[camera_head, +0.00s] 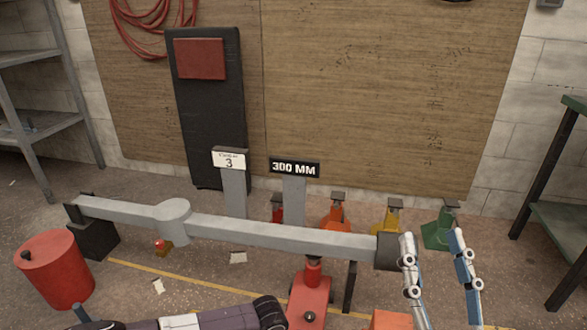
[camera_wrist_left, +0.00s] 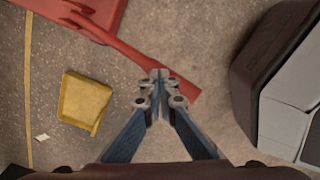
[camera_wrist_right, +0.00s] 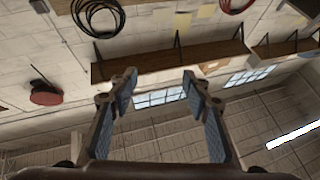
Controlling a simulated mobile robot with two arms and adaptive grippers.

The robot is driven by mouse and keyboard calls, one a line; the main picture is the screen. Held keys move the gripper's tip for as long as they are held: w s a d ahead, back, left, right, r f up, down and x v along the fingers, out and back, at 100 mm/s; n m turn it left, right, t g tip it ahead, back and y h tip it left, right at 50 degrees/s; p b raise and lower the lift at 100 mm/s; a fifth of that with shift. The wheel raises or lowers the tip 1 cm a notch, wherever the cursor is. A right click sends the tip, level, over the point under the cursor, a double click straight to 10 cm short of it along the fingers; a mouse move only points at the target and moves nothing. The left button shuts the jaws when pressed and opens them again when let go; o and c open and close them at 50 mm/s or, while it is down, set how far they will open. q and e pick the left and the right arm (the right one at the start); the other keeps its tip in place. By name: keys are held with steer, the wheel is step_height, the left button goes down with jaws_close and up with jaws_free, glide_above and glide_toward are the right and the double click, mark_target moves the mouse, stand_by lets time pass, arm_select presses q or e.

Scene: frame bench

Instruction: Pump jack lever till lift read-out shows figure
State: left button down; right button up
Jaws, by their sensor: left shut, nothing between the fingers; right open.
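The red jack (camera_head: 310,302) stands on the floor beneath a long grey beam (camera_head: 280,232); its top is close under the beam, contact unclear. In the left wrist view the red jack lever (camera_wrist_left: 150,52) runs down to the right. My left gripper (camera_wrist_left: 158,76) is shut and empty, its tips overlapping the lever near its lower end; I cannot tell whether they touch. A black sign reads "300 MM" (camera_head: 295,168). A white plate reads "3" (camera_head: 229,160), its small text unclear. My right gripper (camera_head: 433,238) is open and empty by the beam's right end; it also shows in the right wrist view (camera_wrist_right: 157,76).
A red drum (camera_head: 55,268) stands at the left. Behind the beam are orange (camera_head: 337,214), yellow (camera_head: 388,216) and green (camera_head: 441,230) stands and a partly hidden red one. A yellow block (camera_wrist_left: 86,101) lies left of the lever. A green-topped bench (camera_head: 575,104) stands at right.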

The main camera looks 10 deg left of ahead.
arm_select(q)
step_height(320, 180, up, 2)
steer(key=shift+s+r+p, duration=0.1)
steer(key=shift+p, duration=0.75)
steer(key=shift+r, duration=0.1)
arm_select(e)
steer(key=w+f+g+h, duration=0.1)
steer(key=w+f+g, duration=0.2)
steer(key=f, duration=0.7)
steer(key=shift+d+g+h, duration=0.25)
steer(key=shift+g+h, duration=0.15)
steer(key=shift+g, duration=0.8)
steer(key=shift+r, duration=0.1)
